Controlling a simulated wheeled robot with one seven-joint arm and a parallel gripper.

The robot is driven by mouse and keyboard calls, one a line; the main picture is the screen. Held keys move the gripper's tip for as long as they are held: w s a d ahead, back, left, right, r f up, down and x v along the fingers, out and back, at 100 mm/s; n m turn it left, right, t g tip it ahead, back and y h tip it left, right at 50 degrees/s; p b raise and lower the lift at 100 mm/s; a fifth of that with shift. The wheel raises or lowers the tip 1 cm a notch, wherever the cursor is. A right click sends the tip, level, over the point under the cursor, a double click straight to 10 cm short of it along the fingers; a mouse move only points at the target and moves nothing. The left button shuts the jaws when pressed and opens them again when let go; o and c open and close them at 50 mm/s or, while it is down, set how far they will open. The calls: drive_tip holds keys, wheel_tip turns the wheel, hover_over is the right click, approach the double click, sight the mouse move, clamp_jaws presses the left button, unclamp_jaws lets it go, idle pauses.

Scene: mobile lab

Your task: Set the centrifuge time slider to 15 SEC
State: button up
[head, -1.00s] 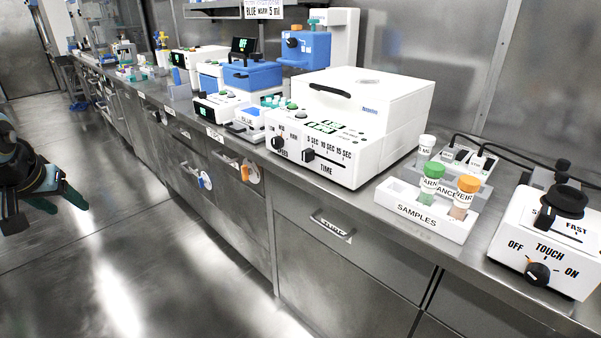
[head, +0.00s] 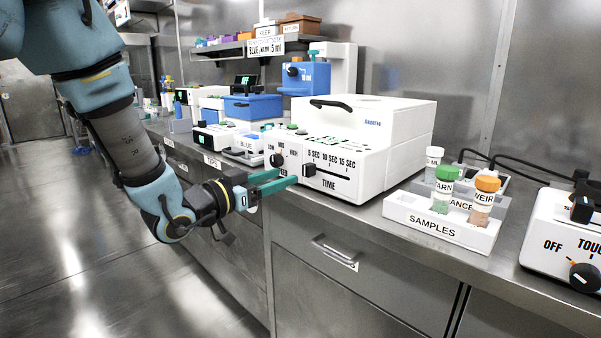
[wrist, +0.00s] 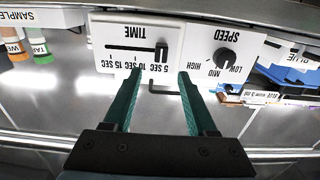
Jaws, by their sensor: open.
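The white centrifuge (head: 372,130) stands on the bench. Its front panel carries a TIME slider marked 5, 10 and 15 SEC. The black slider knob (head: 309,170) sits at the left end of its slot, at 5 SEC. In the upside-down wrist view, the knob (wrist: 161,50) is at the slot's right end beside 5 SEC. My gripper (head: 287,177) is open, with its green fingers pointing at the panel just short of the knob. In the wrist view the gripper (wrist: 160,75) has the knob lined up between and beyond its fingertips. It holds nothing.
The SPEED dial (head: 277,160) is left of the slider, close to the fingers. A white SAMPLES rack (head: 440,228) with capped vials stands to the right. A white device with a TOUCH dial (head: 585,277) is farther right. Blue-and-white instruments stand left. The floor before the bench is clear.

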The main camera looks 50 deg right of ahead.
sight(305, 169)
drive_tip(key=d, duration=0.7)
drive_tip(key=shift+s+d, duration=0.1)
drive_tip(key=shift+s, duration=0.05)
drive_tip(key=shift+c, duration=0.3)
clamp_jaws()
idle(0.9)
